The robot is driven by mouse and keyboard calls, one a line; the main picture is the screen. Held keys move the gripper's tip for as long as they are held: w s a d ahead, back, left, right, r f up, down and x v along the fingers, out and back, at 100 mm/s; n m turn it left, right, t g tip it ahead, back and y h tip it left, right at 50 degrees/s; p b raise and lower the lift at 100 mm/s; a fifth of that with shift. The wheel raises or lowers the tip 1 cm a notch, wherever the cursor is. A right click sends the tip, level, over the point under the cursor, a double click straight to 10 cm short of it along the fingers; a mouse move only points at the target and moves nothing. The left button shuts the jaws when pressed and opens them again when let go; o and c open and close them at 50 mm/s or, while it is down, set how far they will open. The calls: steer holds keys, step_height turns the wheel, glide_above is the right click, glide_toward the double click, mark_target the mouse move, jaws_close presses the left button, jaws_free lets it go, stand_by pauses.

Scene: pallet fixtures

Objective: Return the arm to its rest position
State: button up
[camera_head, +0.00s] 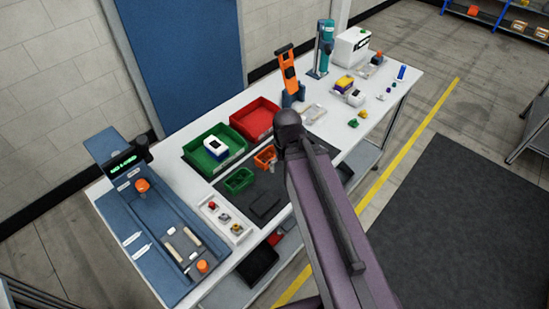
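My arm (335,225) rises from the bottom edge and reaches over the front of the white workbench (385,98). Its dark joint (288,125) is over the middle of the bench in the picture. The arm covers part of the dark mat and the bench's front edge. I cannot make out my gripper; it is likely hidden behind the arm, so its opening and any load cannot be seen.
A green bin (203,168) holding a white-and-blue item, a red bin (251,119) and small green (239,180) and orange (263,157) trays stand near the arm. A blue fixture (140,229) is at left. Several small items lie at right.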

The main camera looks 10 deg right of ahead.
steer(key=shift+f+b, duration=1.3)
stand_by(0.6)
